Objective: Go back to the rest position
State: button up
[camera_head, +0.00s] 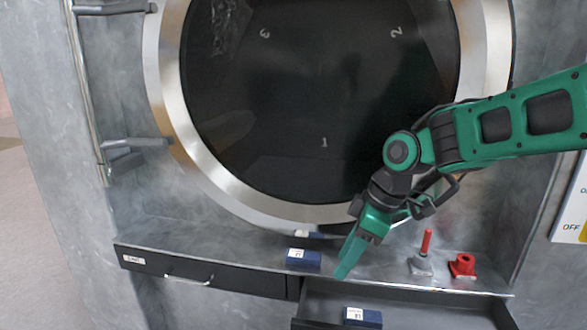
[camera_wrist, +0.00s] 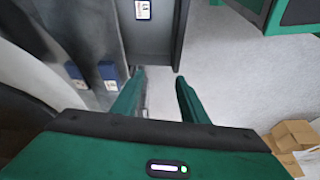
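My gripper (camera_head: 346,272) hangs from the green arm at the front of the washer, pointing down over the ledge near the open drawer in the head view. In the wrist view its two green fingers (camera_wrist: 160,76) are apart with nothing between them. A blue box with a white label (camera_head: 362,317) lies in the open right drawer (camera_head: 405,301); it also shows at the top of the wrist view (camera_wrist: 143,9). Another blue box (camera_head: 303,260) sits on the ledge to the left of the gripper, and a further one (camera_head: 308,234) is partly visible behind it.
The large round dark door (camera_head: 320,90), marked 1, 2 and 3, is behind the arm. A red-topped metal part (camera_head: 422,262) and a red part (camera_head: 462,265) stand on the ledge to the right. The left drawer (camera_head: 215,276) is shut. Cardboard boxes (camera_wrist: 294,136) lie on the floor.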

jog(key=s+d+f+m+h, duration=0.15)
jog(key=s+d+m, duration=0.35)
jog(key=d, duration=0.5)
jog(key=s+d+m+h, duration=0.2)
jog(key=s+d+m, duration=0.3)
jog(key=d, duration=0.6)
jog(key=s+d+f+m+g, duration=0.1)
jog(key=s+d+f+m, duration=0.1)
jog(key=s+d+m, duration=0.7)
jog(key=s+m, duration=0.1)
jog(key=s, duration=0.3)
jog(key=shift+f+m, duration=0.3)
jog(key=shift+m, duration=0.1)
jog(key=shift+s, duration=0.1)
jog(key=shift+w+f+h, duration=0.25)
jog(key=shift+w, duration=0.35)
